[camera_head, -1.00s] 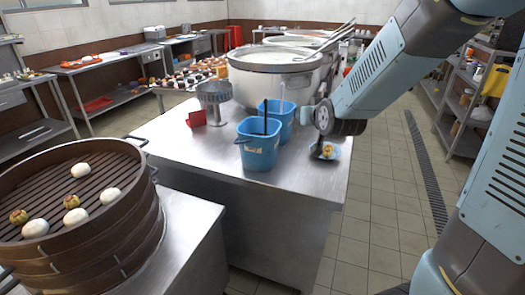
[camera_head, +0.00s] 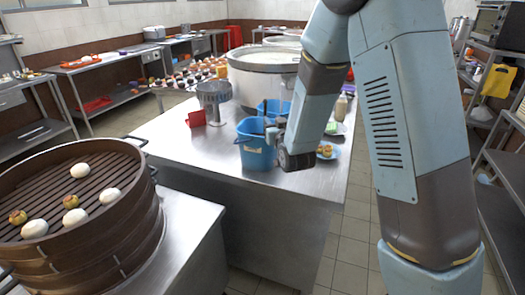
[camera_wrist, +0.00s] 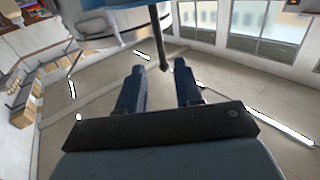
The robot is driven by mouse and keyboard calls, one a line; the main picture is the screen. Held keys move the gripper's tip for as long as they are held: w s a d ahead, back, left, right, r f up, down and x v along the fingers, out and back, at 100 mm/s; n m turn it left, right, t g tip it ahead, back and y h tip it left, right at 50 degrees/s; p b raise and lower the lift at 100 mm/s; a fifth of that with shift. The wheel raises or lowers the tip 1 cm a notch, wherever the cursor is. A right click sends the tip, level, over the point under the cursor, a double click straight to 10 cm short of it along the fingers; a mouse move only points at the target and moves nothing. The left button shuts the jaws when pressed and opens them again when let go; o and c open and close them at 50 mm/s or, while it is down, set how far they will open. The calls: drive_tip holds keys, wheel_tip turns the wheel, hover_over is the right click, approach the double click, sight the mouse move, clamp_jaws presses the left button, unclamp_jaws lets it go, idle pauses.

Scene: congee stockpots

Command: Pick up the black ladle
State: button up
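The black ladle shows as a thin dark handle (camera_head: 265,107) standing up from the front blue bucket (camera_head: 256,156) on the steel table. Its lower part is hidden inside the bucket. In the wrist view the dark handle (camera_wrist: 162,48) comes down from the top edge, and its end lies just beyond the gap between my fingertips. My gripper (camera_head: 273,132) is at the front bucket's right rim in the head view, partly covering the bucket. In the wrist view my gripper (camera_wrist: 157,75) has its two blue fingers spread, with nothing between them.
A second blue bucket (camera_head: 283,106) stands behind the first. Large stockpots (camera_head: 262,85) are behind. A plate with food (camera_head: 327,152) lies right of the gripper. A red holder (camera_head: 196,118) and a metal stand (camera_head: 214,100) are left. Bamboo steamers (camera_head: 90,255) are front left.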

sight(265, 110)
drive_tip(key=shift+x, duration=4.75)
drive_tip(key=shift+r, duration=0.15)
drive_tip(key=shift+c, duration=0.3)
clamp_jaws()
